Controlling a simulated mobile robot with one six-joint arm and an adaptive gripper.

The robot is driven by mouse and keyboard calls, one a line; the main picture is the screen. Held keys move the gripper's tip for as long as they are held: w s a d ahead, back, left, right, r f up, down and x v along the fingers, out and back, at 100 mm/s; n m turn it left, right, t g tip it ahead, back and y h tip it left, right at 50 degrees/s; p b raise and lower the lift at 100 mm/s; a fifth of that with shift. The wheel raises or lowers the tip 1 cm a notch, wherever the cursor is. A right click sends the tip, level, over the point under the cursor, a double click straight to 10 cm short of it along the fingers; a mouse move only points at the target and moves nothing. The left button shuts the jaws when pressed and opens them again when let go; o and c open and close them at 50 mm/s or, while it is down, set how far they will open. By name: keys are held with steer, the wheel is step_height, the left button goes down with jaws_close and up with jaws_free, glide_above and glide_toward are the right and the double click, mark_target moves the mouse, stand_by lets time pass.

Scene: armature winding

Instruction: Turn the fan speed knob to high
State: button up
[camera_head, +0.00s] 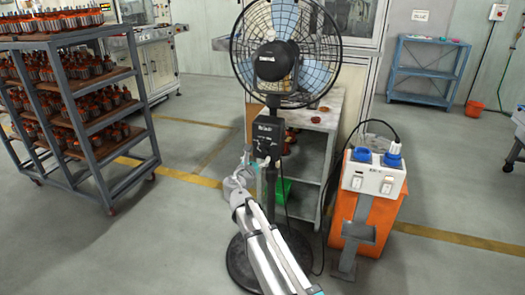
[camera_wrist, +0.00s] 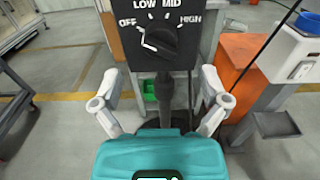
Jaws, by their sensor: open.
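The pedestal fan (camera_head: 268,62) stands upright in the middle of the head view, with a black control box (camera_head: 268,138) on its pole. In the wrist view, the black speed knob (camera_wrist: 162,40) sits on the box face, with OFF, LOW, MID and HIGH printed around it from left to right. The knob's white mark is on its left side, toward OFF; its exact setting is hard to tell. My gripper (camera_wrist: 160,108) is open and empty, its fingers wide apart below the knob and not touching it. In the head view, my gripper (camera_head: 246,168) is just below and left of the box.
A shelf (camera_head: 322,128) stands behind the fan. An orange unit (camera_head: 362,215) with a white socket box (camera_head: 373,180) stands to the right. A rack (camera_head: 90,128) of several copper-coloured parts stands at left. The floor between the rack and the fan is clear.

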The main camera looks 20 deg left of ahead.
mark_target(262, 151)
steer(key=shift+w+a, duration=0.1)
steer(key=shift+w, duration=2.75)
steer(key=c, duration=1.2)
steer(key=shift+o, duration=0.2)
